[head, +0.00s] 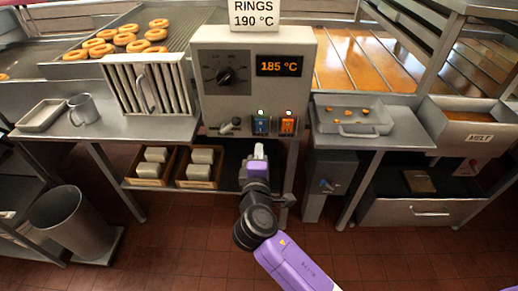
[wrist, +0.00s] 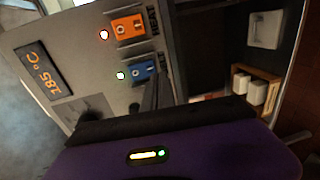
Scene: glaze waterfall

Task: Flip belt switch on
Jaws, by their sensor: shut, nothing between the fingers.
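In the wrist view the picture is turned, with the orange switch (wrist: 129,27) above the blue switch (wrist: 143,70). My gripper (head: 259,149) is shut and empty, just below the blue switch. Its dark fingers (wrist: 150,88) reach close to it; contact cannot be told.
The panel also carries a dial (head: 226,76), a 185 °C display (head: 281,66) and a small lever (head: 230,126). A counter with a tray (head: 352,128) stands right. A slatted rack (head: 147,84) stands left, and boxes (head: 200,165) sit on the lower shelf.

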